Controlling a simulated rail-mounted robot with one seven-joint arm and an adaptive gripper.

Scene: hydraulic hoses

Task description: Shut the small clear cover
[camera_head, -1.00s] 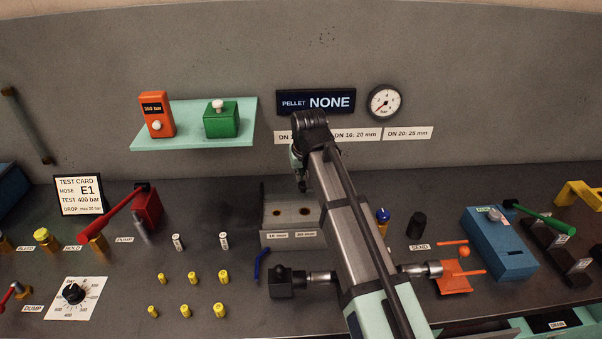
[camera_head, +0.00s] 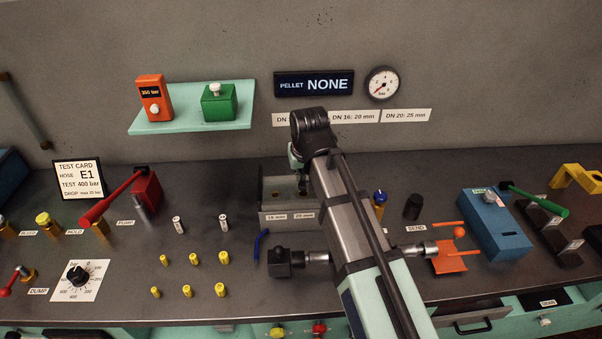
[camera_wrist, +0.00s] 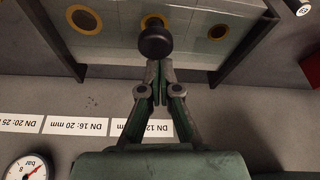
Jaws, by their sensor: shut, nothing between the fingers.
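The small clear cover seems to be the see-through greyish pane (camera_wrist: 115,57) at the top of the wrist view, over the holder with brass-ringed holes. A round black knob (camera_wrist: 155,42) stands out in front of it. My gripper (camera_wrist: 158,64) is shut and empty, its fingertips just at the knob; I cannot tell whether they touch. In the head view the labelled grey holder (camera_head: 286,218) stands on the bench, partly behind my arm. There the pane is hard to make out, so its exact tilt is unclear. My fingertips are mostly hidden there.
A green shelf (camera_head: 190,122) with an orange and a green box hangs at the back left. A red lever (camera_head: 110,197) stands left of the holder. Several small yellow fittings (camera_head: 195,258) stand in front. A blue box (camera_head: 495,225) is at the right.

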